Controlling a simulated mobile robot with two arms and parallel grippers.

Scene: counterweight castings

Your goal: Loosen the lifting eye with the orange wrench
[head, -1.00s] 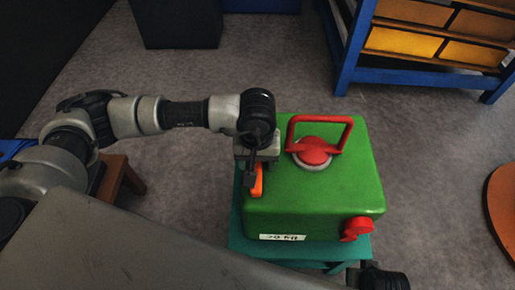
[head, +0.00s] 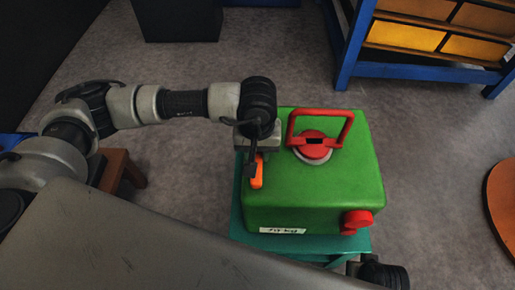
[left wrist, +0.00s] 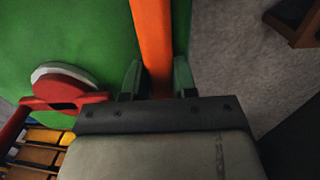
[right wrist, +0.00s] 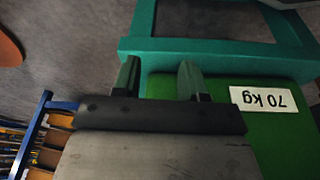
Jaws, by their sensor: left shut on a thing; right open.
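The green casting (head: 330,195) bears a red lifting eye (head: 312,150), a loop on a round base with a pale ring, on its top. The eye's base also shows at the left of the left wrist view (left wrist: 68,92). My left gripper (head: 254,160) is at the casting's left side, left of the eye. It is shut on the orange wrench (left wrist: 153,35), which runs between its fingers; its far end is out of that view. In the head view only a short piece of the wrench shows. My right gripper (right wrist: 157,78) is open and empty near the casting's labelled side.
The casting rests on a teal stand (head: 243,232). A white 70 kg label (right wrist: 264,103) and a red knob (head: 357,220) are on its near side. A blue rack with yellow bins (head: 405,35) stands at the back right. Grey floor lies open right of the casting.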

